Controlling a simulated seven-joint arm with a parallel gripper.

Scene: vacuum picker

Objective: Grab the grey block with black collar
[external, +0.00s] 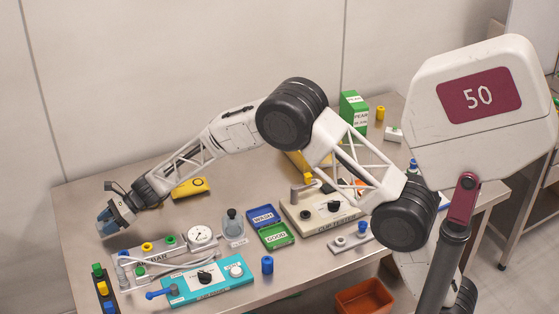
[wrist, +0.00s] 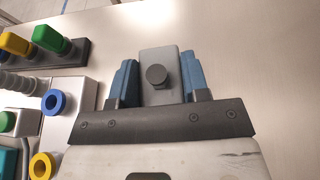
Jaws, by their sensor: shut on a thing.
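In the wrist view, the grey block (wrist: 158,56) stands between the two blue fingers of my gripper (wrist: 158,72). A round dark knob or collar (wrist: 157,75) shows on the block's near face. My gripper is shut on the block, with one finger on each side. In the external view my gripper (external: 116,217) is low at the left end of the table, and the block is mostly hidden by the fingers. I cannot tell whether the block touches the table.
A grey air manifold (external: 160,256) with coloured knobs and a gauge lies right of my gripper. A dark strip with coloured buttons (external: 103,288) is in front. A teal panel (external: 208,283), trays (external: 278,236) and a tester (external: 322,210) stand farther right. The table's back left is clear.

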